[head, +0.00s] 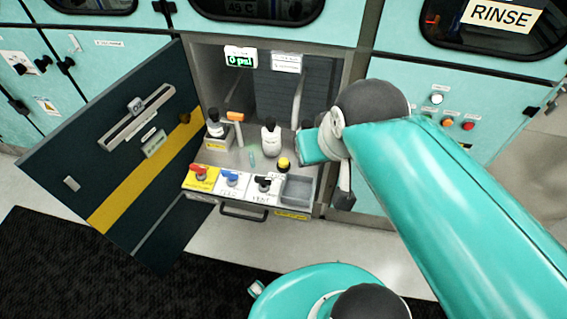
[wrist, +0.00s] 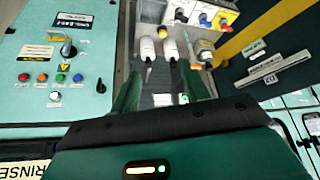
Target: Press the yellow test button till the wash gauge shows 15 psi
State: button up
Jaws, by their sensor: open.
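The yellow test button (head: 284,163) stands on the shelf inside the open cabinet, just behind the grey tray. The wash gauge (head: 240,58) at the cabinet's upper left reads 0 psi in green. My gripper (wrist: 160,70) reaches in from the right side of the cabinet. In the wrist view its two teal fingers are spread apart with nothing between them. In the head view the gripper's body is to the right of the yellow button, apart from it in the picture; its fingertips are hard to make out.
Red, blue and black valve handles (head: 232,179) line the drawer front, with an empty grey tray (head: 297,190) at right. The dark door (head: 110,150) hangs open at left.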

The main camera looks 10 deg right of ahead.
grip_shut()
dwell(1.4)
